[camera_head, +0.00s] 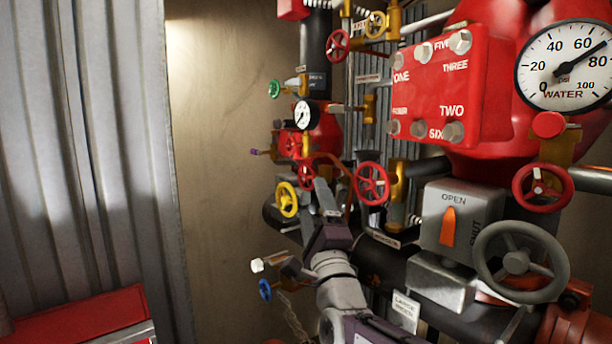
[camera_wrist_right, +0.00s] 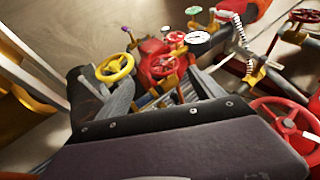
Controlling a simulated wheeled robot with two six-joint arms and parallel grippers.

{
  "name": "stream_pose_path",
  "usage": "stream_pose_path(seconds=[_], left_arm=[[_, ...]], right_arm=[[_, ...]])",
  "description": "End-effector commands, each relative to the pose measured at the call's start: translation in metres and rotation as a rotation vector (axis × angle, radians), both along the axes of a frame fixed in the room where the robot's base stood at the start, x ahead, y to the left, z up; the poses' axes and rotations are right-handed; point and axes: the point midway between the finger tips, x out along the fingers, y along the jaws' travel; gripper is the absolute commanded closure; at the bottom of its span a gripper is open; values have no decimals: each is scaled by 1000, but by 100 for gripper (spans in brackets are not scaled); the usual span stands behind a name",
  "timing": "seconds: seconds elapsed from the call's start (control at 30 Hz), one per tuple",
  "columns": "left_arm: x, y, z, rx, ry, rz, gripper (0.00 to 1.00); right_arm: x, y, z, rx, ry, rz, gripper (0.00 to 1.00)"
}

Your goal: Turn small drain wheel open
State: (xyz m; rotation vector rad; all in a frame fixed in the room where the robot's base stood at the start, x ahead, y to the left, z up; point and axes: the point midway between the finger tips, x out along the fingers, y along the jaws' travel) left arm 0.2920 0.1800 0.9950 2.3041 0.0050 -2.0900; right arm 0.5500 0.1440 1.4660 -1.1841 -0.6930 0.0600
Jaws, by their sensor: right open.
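Several small handwheels show, and I cannot read a label that says which one is the small drain wheel. Nearest my right gripper (camera_head: 323,192) are a yellow wheel (camera_head: 287,200) on its left and a small red wheel (camera_head: 306,177) just past its fingertips. In the right wrist view the yellow wheel (camera_wrist_right: 115,68) lies by the left finger, and a red wheel (camera_wrist_right: 161,66) shows ahead between the open fingers. My right gripper seems empty, and contact with either wheel cannot be told. My left gripper is not in view.
A larger red wheel (camera_head: 371,184) stands right of my gripper. A blue wheel (camera_head: 265,290) is low on the left, and a green one (camera_head: 274,89) higher up. A grey handwheel (camera_head: 520,262) and the OPEN/SHUT box (camera_head: 459,215) crowd the right. The beige wall (camera_head: 220,150) is bare.

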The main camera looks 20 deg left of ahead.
Motion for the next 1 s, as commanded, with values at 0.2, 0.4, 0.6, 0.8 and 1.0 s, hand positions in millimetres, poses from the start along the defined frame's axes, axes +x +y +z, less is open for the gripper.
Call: stream_pose_path(seconds=[0.2,0.4,0.6,0.8,1.0], left_arm=[[0,0,22,0,1,0,64],[0,0,55,0,0,0,64],[0,0,68,0,0,0,64],[0,0,67,0,0,0,64],[0,0,67,0,0,0,64]], right_arm=[[18,9,16,-3,2,0,23],[52,25,37,-4,2,-2,23],[70,35,43,-3,2,0,23],[72,36,41,-3,1,-1,23],[72,36,41,-3,1,-1,53]])
